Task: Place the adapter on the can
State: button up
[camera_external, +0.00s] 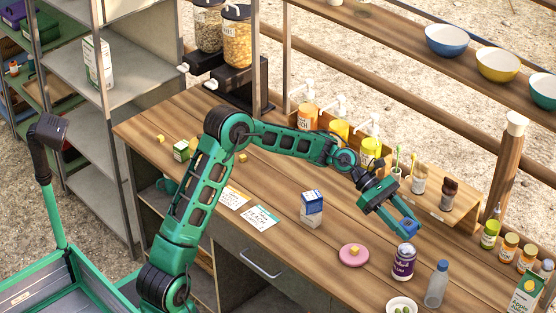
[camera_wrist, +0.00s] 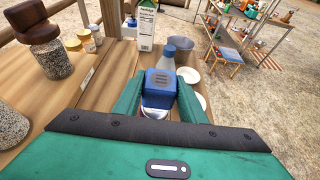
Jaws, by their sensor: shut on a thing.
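My gripper (camera_external: 398,222) is shut on a blue adapter (camera_wrist: 160,86), a small block with a dark round pattern on its face. The adapter (camera_external: 409,228) also shows between the fingertips in the external view. The purple can (camera_external: 403,263) stands upright on the wooden counter. The adapter is above the can and apart from it in the external view. In the wrist view only a small part of the can (camera_wrist: 154,113) shows below the adapter, with the rest hidden by it and my gripper.
A clear bottle with a blue cap (camera_external: 437,284) stands close right of the can. A pink plate (camera_external: 354,255) with a yellow cube is at its left, and a white bowl (camera_external: 401,305) is in front. Jars and a carton (camera_external: 524,296) stand farther right. A blue-and-white box (camera_external: 312,208) stands left.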

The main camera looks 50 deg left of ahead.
aim_at(406, 248)
jog(key=shift+x, duration=0.85)
jog(key=shift+w+f, duration=0.1)
jog(key=shift+f, duration=2.05)
jog(key=shift+f, duration=0.1)
jog(key=o, duration=1.1)
